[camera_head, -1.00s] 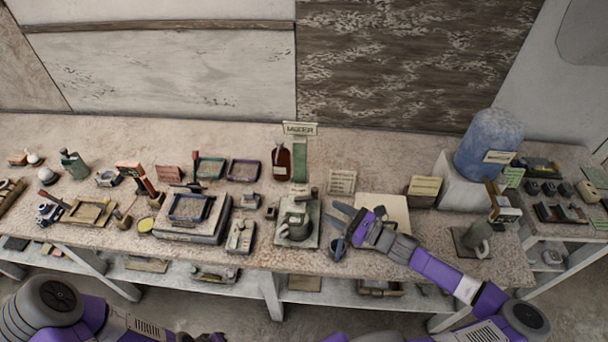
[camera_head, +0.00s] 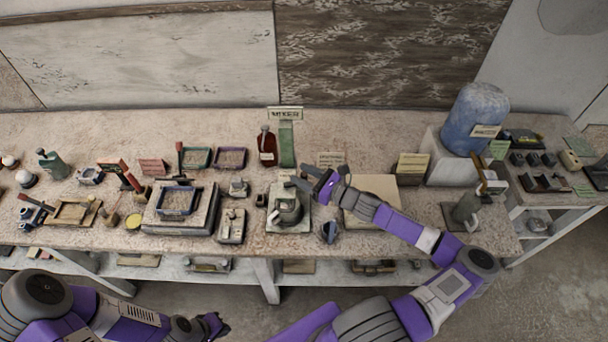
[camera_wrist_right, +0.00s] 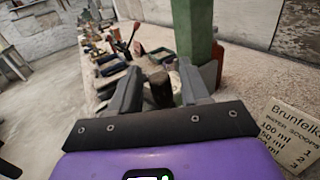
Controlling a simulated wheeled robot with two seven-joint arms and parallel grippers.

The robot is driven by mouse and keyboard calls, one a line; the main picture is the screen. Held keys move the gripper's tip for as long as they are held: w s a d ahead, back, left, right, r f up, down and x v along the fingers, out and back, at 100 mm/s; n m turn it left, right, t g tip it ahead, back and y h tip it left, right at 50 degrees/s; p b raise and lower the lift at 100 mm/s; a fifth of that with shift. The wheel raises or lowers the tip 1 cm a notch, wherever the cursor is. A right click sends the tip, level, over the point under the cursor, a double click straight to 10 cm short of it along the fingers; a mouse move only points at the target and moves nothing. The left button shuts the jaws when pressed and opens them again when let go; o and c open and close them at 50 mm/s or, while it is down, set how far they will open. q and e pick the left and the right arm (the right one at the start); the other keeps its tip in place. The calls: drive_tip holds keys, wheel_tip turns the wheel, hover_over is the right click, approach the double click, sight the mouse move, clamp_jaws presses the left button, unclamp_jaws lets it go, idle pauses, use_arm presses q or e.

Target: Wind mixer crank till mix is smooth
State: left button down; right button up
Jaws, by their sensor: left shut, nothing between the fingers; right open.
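The mixer stands at the middle of the bench: a grey-green jug (camera_head: 290,213) on a pale base plate, with a green post (camera_head: 287,147) behind it carrying the "MIXER" sign (camera_head: 285,114). My right gripper (camera_head: 302,182) is open over the upper part of the mixer. In the right wrist view the fingers (camera_wrist_right: 160,92) spread on either side of a dark upright cylinder (camera_wrist_right: 160,88), seemingly the crank knob; contact cannot be told. The mix inside the jug is not visible. My left gripper (camera_head: 216,326) is shut and empty, low in front of the bench.
A dark scoop or cup (camera_head: 329,231) sits right of the jug. A pale board (camera_head: 371,197) lies beneath my right forearm. A blue barrel (camera_head: 470,122) stands at the right. Trays and small tools crowd the left.

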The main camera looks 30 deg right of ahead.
clamp_jaws()
drive_tip(key=shift+w, duration=0.1)
drive_tip(key=shift+w+d+n+g+y, duration=0.1)
drive_tip(key=shift+w+n+g+y, duration=0.15)
drive_tip(key=shift+n+y, duration=0.25)
drive_tip(key=shift+w+n+g+y, duration=0.15)
drive_tip(key=shift+n+g+y, duration=0.25)
drive_tip(key=shift+y, duration=0.2)
drive_tip(key=w+n+g+y+b, duration=0.1)
drive_tip(key=n+g+y, duration=0.1)
drive_tip(key=w+n+g+y+b, duration=0.1)
drive_tip(key=n+g+y+b, duration=0.1)
drive_tip(key=g, duration=0.1)
drive_tip(key=w+n+g+y+b, duration=0.1)
drive_tip(key=n+g+y+b, duration=0.1)
drive_tip(key=g, duration=0.1)
drive_tip(key=shift+w+a+f+n, duration=0.15)
drive_tip(key=shift+a+n, duration=0.1)
drive_tip(key=shift+n, duration=0.05)
drive_tip(key=shift+w+a+n+g+y+b, duration=0.25)
drive_tip(key=shift+n+g+b, duration=0.4)
drive_tip(key=shift+g, duration=0.35)
drive_tip(key=shift+w+a+n+g+y+b, duration=0.15)
drive_tip(key=shift+n+g+y+b, duration=0.2)
drive_tip(key=shift+n+g+b, duration=0.45)
